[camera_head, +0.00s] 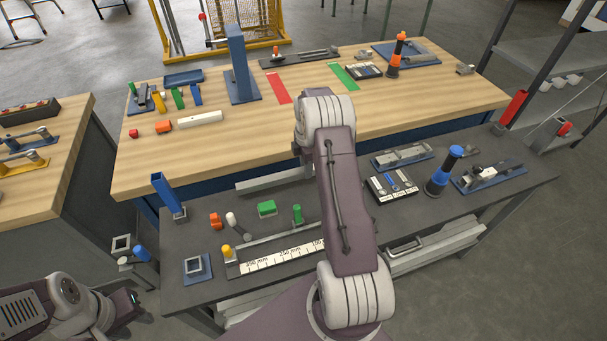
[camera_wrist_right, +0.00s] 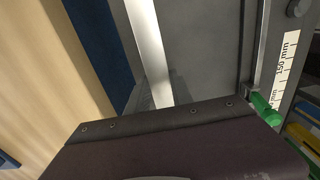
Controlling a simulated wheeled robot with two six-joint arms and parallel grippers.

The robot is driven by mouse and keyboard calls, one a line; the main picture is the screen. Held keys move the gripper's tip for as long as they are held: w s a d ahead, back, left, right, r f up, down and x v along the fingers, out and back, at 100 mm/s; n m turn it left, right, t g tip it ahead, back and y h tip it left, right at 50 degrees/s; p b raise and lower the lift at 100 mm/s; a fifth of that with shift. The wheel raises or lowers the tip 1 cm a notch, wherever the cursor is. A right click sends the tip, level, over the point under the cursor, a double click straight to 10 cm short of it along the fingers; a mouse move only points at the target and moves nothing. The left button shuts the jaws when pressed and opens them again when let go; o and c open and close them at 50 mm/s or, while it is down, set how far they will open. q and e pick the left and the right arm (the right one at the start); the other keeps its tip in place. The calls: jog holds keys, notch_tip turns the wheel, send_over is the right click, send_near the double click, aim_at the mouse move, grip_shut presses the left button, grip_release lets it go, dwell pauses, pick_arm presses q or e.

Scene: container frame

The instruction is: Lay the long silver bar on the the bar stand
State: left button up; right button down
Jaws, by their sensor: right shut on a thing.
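The long silver bar (camera_head: 272,180) is held level near the back edge of the dark table, its right part hidden behind my right arm. It also shows in the right wrist view (camera_wrist_right: 146,42), running up from my right gripper (camera_wrist_right: 165,122). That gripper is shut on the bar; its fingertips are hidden. I cannot tell for certain which fixture is the bar stand. A blue upright stand (camera_head: 168,195) is at the dark table's left back corner, left of the bar. My left gripper (camera_head: 132,302) is low at the left, off the table; its fingers are unclear.
The dark table (camera_head: 390,238) carries a ruler fixture (camera_head: 285,257) with yellow and green pegs, a green block (camera_head: 267,208) and a blue cylinder (camera_head: 443,172). The wooden table (camera_head: 360,112) behind holds a tall blue post (camera_head: 238,65) and several small parts.

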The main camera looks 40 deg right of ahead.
jog(key=shift+w+a+f, duration=0.2)
notch_tip(320, 180, down, 4)
jog(key=shift+s+r+p, duration=0.1)
jog(key=shift+r+p, duration=0.15)
jog(key=shift+p, duration=0.15)
jog(key=shift+f, duration=0.25)
jog(key=shift+f, duration=0.1)
jog(key=c, duration=1.1)
grip_release()
